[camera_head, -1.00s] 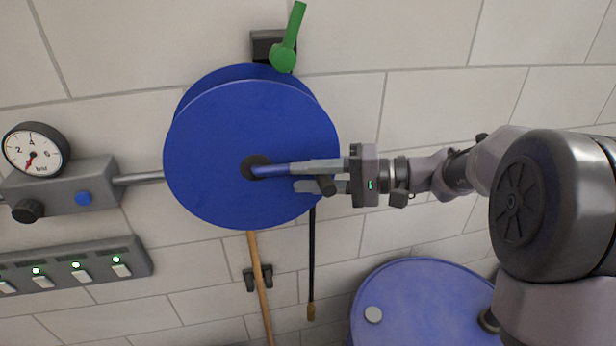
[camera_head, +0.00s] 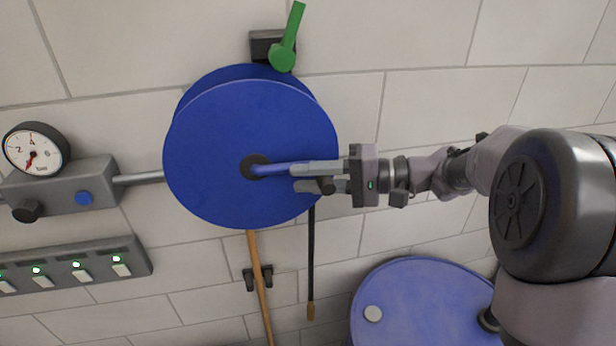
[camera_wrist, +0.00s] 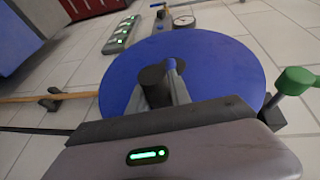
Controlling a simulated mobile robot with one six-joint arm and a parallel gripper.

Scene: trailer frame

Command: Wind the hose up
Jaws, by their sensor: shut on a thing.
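The blue hose reel (camera_head: 235,125) is mounted on the tiled wall, and its round disc faces me. A blue crank arm (camera_head: 280,168) runs from the dark hub (camera_head: 254,167) at its middle toward the right. My gripper (camera_head: 318,177) is shut on the dark grip at the crank's outer end, at the right part of the disc. The grip (camera_wrist: 152,84) shows between the fingers in the wrist view. The black hose (camera_head: 311,260) hangs straight down below the reel's right side and ends in a brass-coloured tip (camera_head: 311,311). Hose inside the reel is hidden.
A green lever (camera_head: 286,45) sits on a dark mount just above the reel. A gauge (camera_head: 35,148) and a grey valve block (camera_head: 62,185) are at left, above a switch panel (camera_head: 75,267). A wooden handle (camera_head: 260,290) and a blue drum (camera_head: 425,300) are below.

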